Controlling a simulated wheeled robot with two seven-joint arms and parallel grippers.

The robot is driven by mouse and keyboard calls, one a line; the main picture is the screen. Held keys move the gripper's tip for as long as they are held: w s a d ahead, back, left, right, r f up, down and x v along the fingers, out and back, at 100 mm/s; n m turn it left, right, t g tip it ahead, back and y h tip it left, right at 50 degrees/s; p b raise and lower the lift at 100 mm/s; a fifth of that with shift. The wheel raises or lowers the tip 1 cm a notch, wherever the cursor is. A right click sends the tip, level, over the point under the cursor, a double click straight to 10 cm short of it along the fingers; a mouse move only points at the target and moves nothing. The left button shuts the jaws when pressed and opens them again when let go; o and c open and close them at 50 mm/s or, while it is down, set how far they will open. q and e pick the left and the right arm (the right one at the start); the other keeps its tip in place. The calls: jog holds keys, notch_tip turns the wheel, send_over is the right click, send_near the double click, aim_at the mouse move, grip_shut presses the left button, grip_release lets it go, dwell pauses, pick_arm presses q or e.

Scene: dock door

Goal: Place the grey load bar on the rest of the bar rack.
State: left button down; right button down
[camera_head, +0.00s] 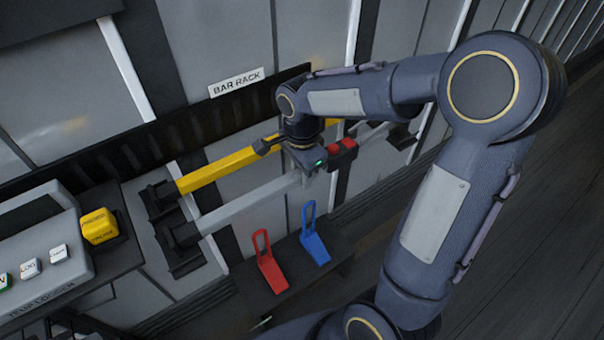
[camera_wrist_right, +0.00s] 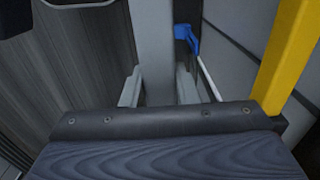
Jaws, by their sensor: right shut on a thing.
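The grey load bar (camera_head: 245,207) runs slantwise across the bar rack, below and parallel to a yellow bar (camera_head: 217,169). My right gripper (camera_head: 308,172) is shut on the grey bar near its middle. In the right wrist view, the grey bar (camera_wrist_right: 155,45) passes between the two fingers (camera_wrist_right: 158,92). The bar's left end is at the lower left black rest (camera_head: 180,240), and its right end is near the right black rest (camera_head: 401,137). I cannot tell whether it bears on the rests. My left gripper is not in view.
A red wedge (camera_head: 270,273) and a blue wedge (camera_head: 314,246) with loop handles stand on a dark shelf below the bar. The BAR RACK sign (camera_head: 236,82) is above. Floor is clear at right.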

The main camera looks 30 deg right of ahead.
jog(key=shift+f, duration=0.2)
jog(key=shift+f, duration=0.1)
jog(key=shift+f, duration=0.15)
jog(key=c, duration=1.1)
grip_release()
notch_tip(320, 180, up, 12)
jog(key=shift+s+a+f+n+t+y+p, duration=0.15)
jog(key=shift+s+a+f+n+t+y, duration=0.7)
jog(key=shift+s+n, duration=1.85)
jog(key=shift+s+a+f+n+t+y+p, duration=0.1)
jog(key=shift+s+a+f+n+t+y, duration=0.65)
jog(key=shift+s+n, duration=1.95)
jog(key=shift+s+a+f+n+t+y+p, duration=0.15)
jog(key=shift+s+a+f+n+t+y, duration=0.25)
jog(key=shift+s+n+t, duration=1.55)
